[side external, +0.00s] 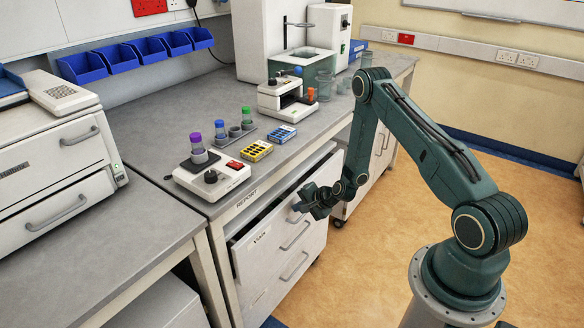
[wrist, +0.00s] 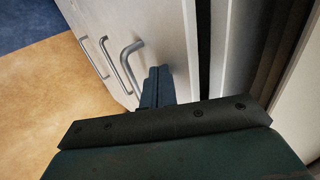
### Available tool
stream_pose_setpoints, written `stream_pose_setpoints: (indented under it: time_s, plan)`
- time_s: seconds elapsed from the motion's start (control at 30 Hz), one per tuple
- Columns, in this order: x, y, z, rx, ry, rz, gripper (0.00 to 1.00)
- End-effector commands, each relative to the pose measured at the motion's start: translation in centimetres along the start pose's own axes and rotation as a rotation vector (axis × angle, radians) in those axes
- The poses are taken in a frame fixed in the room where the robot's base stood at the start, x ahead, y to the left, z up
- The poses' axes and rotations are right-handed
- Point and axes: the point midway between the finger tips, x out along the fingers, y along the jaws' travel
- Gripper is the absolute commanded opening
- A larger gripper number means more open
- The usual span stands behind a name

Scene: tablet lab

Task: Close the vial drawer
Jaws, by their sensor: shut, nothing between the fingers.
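The vial drawer (side external: 256,241) is the top drawer of the white unit under the bench. It stands partly open, its front out from the cabinet. In the wrist view its pale front (wrist: 172,35) has a dark gap behind it at right. Its handle (wrist: 131,66) is the nearest of several grey bar handles. My gripper (side external: 299,207) is shut and empty at the drawer's front, close to the handle. In the wrist view the closed fingers (wrist: 157,80) are just right of the handle. Whether they touch the front, I cannot tell. The drawer's contents are hidden.
The bench top (side external: 150,140) overhangs the drawers. On it stand a red-and-white device (side external: 222,178), a yellow rack (side external: 257,151), a blue rack (side external: 282,134) and a microscope-like instrument (side external: 285,98). The orange floor (side external: 365,250) before the drawers is clear.

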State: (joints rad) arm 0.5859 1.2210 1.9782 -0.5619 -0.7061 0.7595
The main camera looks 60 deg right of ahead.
Motion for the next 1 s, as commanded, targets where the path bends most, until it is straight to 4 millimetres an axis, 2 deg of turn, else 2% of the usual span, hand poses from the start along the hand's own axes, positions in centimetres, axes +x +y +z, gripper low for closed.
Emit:
stream_pose_setpoints:
  time_s: [0.43,1.0]
  plan:
    - [3.2,-3.0,0.0,-0.003,-0.001,-0.002,0.0]
    - [3.4,-3.0,0.2,-0.003,-0.003,-0.003,0.0]
